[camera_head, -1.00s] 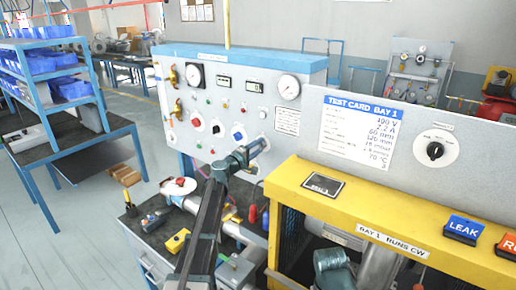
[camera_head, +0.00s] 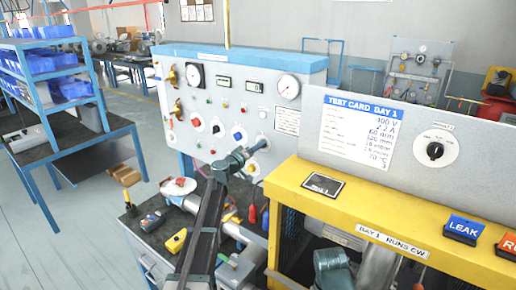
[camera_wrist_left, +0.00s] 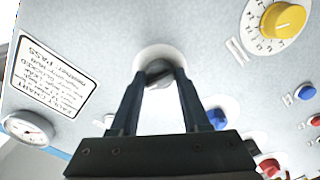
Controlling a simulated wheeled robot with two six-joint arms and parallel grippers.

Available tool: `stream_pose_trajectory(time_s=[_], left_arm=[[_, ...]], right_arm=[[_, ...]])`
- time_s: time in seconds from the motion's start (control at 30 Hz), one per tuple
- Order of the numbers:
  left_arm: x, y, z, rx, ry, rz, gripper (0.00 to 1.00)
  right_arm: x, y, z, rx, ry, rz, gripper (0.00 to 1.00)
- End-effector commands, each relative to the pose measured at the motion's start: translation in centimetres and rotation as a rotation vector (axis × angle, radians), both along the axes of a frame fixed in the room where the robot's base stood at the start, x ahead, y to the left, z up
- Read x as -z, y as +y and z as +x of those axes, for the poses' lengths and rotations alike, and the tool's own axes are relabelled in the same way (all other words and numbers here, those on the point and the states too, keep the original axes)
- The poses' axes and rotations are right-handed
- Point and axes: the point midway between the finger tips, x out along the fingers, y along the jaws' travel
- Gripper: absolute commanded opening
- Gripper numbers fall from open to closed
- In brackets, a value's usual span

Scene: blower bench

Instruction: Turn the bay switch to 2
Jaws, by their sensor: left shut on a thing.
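The bay switch is a small dark grey knob (camera_wrist_left: 158,75) on a round white plate (camera_wrist_left: 165,54) on the grey panel, in the left wrist view. Its label and pointer cannot be read. My left gripper (camera_wrist_left: 160,84) is shut on this knob, with a finger on each side, and covers part of it. In the head view my left gripper (camera_head: 259,147) reaches the lower right part of the panel (camera_head: 229,97), where it mostly hides the knob.
Near the knob are a blue knob (camera_wrist_left: 217,117), a yellow dial (camera_wrist_left: 283,20), a printed card (camera_wrist_left: 50,75) and a gauge (camera_wrist_left: 28,128). A yellow frame (camera_head: 365,222) stands close on the right. Another black rotary knob (camera_head: 435,151) sits on the right panel.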

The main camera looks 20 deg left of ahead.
Motion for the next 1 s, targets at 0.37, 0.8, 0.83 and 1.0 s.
stream_pose_trajectory(time_s=[0.37,0.8,0.83,1.0], left_arm=[[0.05,0.0,-0.07,0.0,-0.019,0.057,0.0],[0.04,0.01,-0.06,0.0,-0.019,0.056,0.7],[0.03,0.02,-0.05,0.0,-0.019,0.056,0.75],[0.01,0.01,-0.03,0.0,-0.02,0.055,0.75]], right_arm=[[0.02,0.0,0.0,0.0,0.0,0.0,0.44],[0.02,0.0,0.0,0.0,0.0,0.0,0.44],[0.02,0.0,0.0,0.0,0.0,0.0,0.44],[0.01,0.0,0.0,0.0,0.0,0.0,0.44]])
